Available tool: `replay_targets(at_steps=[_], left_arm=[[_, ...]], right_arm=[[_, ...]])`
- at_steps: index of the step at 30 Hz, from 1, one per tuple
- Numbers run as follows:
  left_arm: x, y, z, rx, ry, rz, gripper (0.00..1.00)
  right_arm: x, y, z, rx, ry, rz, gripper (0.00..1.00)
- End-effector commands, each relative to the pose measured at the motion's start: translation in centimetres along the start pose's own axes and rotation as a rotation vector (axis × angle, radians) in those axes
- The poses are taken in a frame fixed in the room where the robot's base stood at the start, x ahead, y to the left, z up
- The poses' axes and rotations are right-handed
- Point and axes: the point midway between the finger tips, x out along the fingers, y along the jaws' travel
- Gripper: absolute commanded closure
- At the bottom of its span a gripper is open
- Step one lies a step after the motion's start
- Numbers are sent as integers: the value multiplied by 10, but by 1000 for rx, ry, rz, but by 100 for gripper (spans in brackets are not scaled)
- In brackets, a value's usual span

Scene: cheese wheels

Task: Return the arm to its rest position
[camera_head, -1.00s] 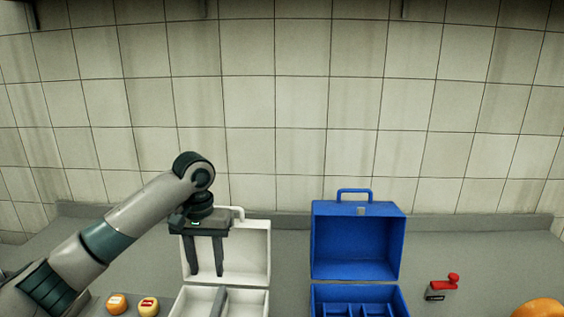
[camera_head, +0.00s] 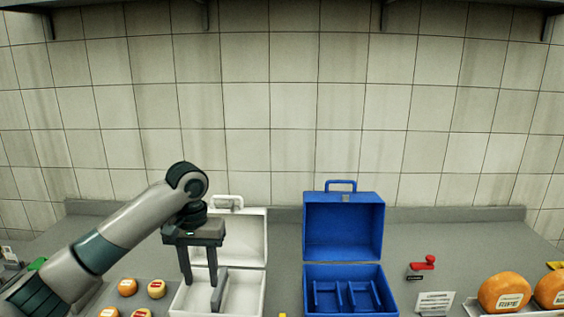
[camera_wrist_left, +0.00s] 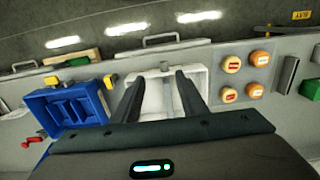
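My left gripper (camera_head: 201,285) hangs fingers down over the open white case (camera_head: 245,285) in the head view. Its two fingers are apart, with nothing between them. In the left wrist view the fingers of the left gripper (camera_wrist_left: 158,90) are also spread, with the white case (camera_wrist_left: 165,98) between and beyond them. The case has a divider inside and its lid stands up at the back. My right gripper is not in view.
An open blue case (camera_head: 343,230) with dividers stands right of the white one. Several small cheese wheels (camera_head: 128,287) lie left of it. At the right are large orange wheels (camera_head: 503,291), a sign (camera_head: 434,303) and a red-handled tool (camera_head: 423,264). A tiled wall closes the back.

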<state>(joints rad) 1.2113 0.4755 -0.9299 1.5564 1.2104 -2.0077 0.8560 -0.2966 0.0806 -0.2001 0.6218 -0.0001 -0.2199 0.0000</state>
Motion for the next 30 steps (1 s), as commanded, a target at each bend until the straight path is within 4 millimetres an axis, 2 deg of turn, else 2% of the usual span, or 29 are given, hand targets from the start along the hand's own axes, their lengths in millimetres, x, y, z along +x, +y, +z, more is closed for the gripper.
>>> replay_targets(at_steps=[5,11,17,23,30], left_arm=[[15,7,4,25,2,11,61],[34,16,10,57,8,25,61],[64,30,21,105,20,52,61],[108,52,43,171,40,98,61],[171,82,85,250,94,179,61]], right_arm=[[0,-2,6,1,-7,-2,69],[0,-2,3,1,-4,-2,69],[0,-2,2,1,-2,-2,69],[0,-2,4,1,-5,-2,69],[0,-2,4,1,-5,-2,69]])
